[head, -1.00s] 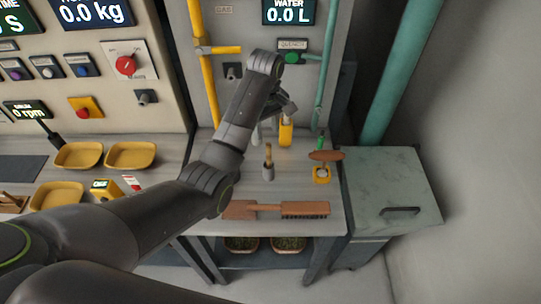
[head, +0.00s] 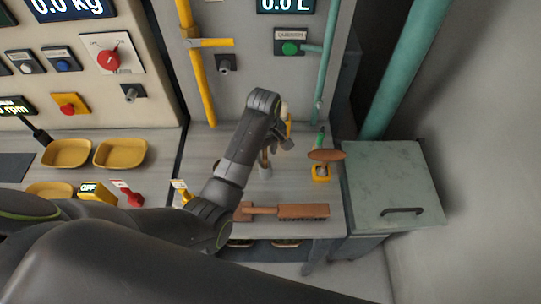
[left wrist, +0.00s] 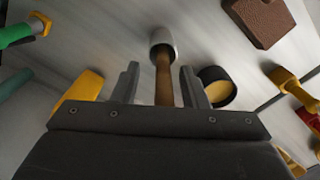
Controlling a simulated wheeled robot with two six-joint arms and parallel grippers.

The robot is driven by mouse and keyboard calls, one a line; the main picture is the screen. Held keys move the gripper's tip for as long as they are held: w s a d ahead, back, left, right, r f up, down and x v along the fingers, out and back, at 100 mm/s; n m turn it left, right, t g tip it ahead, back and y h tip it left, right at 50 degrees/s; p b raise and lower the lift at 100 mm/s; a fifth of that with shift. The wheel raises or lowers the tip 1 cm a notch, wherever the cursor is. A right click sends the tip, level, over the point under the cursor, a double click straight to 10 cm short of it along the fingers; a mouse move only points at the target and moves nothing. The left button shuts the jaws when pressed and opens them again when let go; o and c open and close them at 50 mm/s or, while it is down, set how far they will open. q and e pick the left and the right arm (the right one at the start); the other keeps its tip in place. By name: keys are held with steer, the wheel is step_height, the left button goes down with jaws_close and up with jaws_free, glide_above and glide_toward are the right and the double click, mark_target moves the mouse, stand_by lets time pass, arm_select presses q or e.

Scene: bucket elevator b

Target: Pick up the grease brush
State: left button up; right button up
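The likely grease brush is a wooden handle (head: 264,158) standing in a small grey cup (head: 265,171) on the bench, partly hidden by my left arm. In the left wrist view the brown handle (left wrist: 163,88) runs from the pale grey cup (left wrist: 163,42) toward my gripper. My left gripper (left wrist: 160,80) is open, with one finger on each side of the handle in that picture. A gap shows on both sides, with no clear contact. In the head view the left gripper (head: 284,143) is over the bench by the handle. My right gripper is not in view.
A long wooden bristle brush (head: 300,211) lies at the bench front. A black-and-yellow round thing (left wrist: 216,88) is close beside the right finger. Yellow trays (head: 120,153) stand left; a grey-green cabinet (head: 390,185) stands right.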

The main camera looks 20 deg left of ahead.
arm_select(q)
steer(key=shift+w+f, duration=0.1)
steer(key=shift+f, duration=0.1)
steer(key=shift+s+r, duration=0.1)
steer(key=shift+s, duration=0.15)
steer(key=shift+s+r, duration=0.15)
steer(key=shift+s, duration=0.1)
steer(key=c, duration=0.7)
steer(key=shift+w, duration=0.15)
jaws_close()
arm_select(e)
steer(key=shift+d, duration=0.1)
